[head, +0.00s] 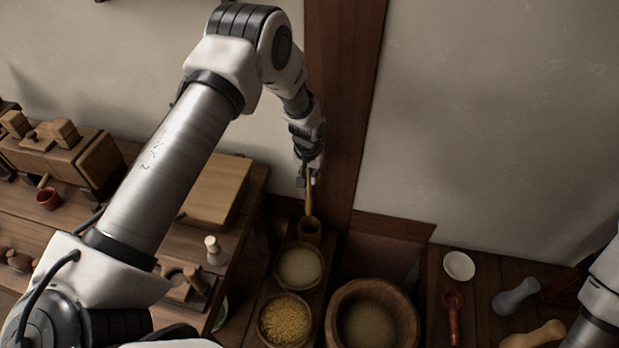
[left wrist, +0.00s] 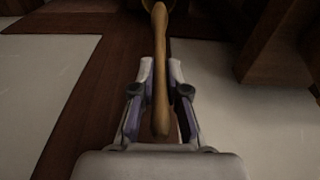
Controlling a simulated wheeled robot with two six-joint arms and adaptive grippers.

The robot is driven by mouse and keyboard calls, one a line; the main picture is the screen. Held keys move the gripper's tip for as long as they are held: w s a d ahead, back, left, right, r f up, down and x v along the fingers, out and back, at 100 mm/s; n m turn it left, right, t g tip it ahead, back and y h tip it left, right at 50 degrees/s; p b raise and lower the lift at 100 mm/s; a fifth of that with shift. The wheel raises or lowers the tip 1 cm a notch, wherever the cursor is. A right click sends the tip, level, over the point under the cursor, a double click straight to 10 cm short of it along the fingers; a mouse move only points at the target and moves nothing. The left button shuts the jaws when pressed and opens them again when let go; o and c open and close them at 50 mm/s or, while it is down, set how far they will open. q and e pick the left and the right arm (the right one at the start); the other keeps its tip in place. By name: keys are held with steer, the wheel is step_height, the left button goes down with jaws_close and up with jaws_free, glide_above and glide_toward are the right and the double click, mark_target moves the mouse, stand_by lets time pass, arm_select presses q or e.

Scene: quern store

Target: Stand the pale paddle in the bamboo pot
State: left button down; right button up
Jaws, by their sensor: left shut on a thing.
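My left gripper (head: 308,172) is shut on the long tan wooden paddle (head: 309,203). It holds the paddle upright by its upper part, above the small round bamboo pot (head: 309,231). The paddle's lower end meets the pot's mouth in the head view; I cannot tell how deep it is inside. My right gripper is not in view; only part of my right arm shows at the right edge.
Bowls of pale grain (head: 299,266) and yellow grain (head: 285,320) stand in front of the pot. A large wooden tub (head: 340,302) is to their right. A dark wooden post (head: 345,110) rises behind. A bench with a board (head: 216,190) is at left.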

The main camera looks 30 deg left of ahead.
mark_target(309, 205)
arm_select(q)
steer(key=shift+s+d+f+b, duration=0.1)
steer(key=shift+f+b, duration=0.25)
step_height(309, 205, down, 4)
steer(key=shift+r+b, duration=0.25)
steer(key=shift+b, duration=0.95)
step_height(309, 205, down, 2)
steer(key=shift+f+b, duration=0.15)
steer(key=shift+b, duration=0.7)
steer(key=shift+f+b, duration=2.35)
steer(key=shift+f, duration=1.25)
